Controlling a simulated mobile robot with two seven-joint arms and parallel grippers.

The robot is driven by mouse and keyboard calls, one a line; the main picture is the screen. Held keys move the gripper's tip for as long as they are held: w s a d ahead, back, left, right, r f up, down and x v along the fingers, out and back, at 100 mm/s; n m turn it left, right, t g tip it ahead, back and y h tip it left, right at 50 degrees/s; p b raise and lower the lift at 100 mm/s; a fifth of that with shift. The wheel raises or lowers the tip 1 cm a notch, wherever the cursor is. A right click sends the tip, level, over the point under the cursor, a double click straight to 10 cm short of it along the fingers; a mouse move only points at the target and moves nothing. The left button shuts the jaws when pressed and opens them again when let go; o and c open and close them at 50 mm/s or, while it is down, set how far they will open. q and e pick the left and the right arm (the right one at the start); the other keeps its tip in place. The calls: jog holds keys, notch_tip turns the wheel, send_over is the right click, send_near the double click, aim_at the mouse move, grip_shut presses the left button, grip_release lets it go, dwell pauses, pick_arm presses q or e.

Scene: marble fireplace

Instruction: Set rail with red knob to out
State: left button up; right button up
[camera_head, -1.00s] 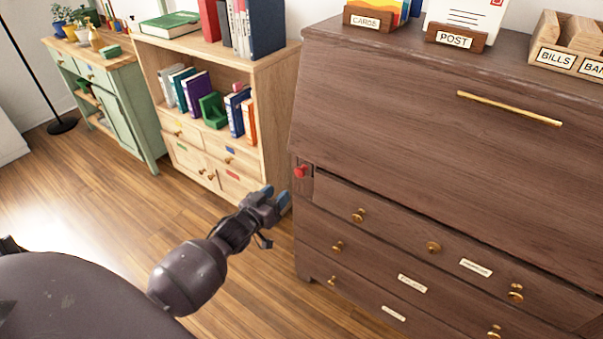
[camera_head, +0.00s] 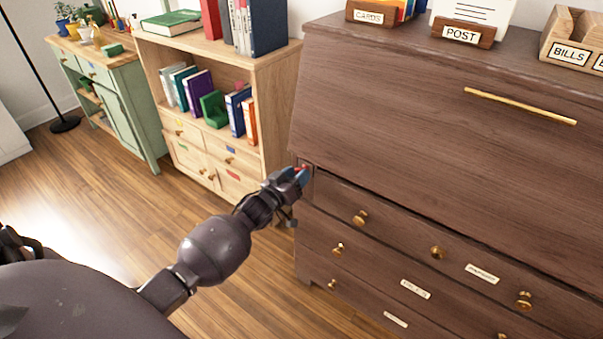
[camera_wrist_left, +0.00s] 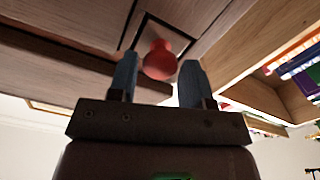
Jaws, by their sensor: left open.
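The red knob (camera_wrist_left: 160,60) sits on the end of a small square rail front (camera_wrist_left: 168,38) at the upper left of the dark wooden desk. In the head view my left gripper (camera_head: 300,174) is at that corner and hides most of the knob; a bit of red shows between its fingers. In the left wrist view the gripper (camera_wrist_left: 155,82) is open, with one blue fingertip on each side of the knob. A gap shows beside the left finger; I cannot tell whether the right finger touches it. The rail's front looks about level with the desk face around it.
The desk's sloping front (camera_head: 430,110) with its brass bar handle (camera_head: 520,105) is closed. Drawers with brass knobs (camera_head: 360,217) lie below. A light wood bookshelf (camera_head: 275,100) stands close on the left. Wooden floor (camera_head: 90,190) is free in front.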

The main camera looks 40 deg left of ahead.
pick_arm(q)
jog(key=shift+w, duration=0.85)
pick_arm(e)
jog(key=shift+w, duration=0.15)
pick_arm(q)
jog(key=shift+c, duration=0.5)
grip_shut()
jog(key=s+p, duration=0.9)
jog(key=s, duration=1.6)
jog(key=shift+s+f, duration=0.15)
jog(key=shift+s, duration=0.05)
pick_arm(e)
notch_tip(320, 180, up, 8)
jog(key=t, duration=0.1)
jog(key=shift+d, duration=0.15)
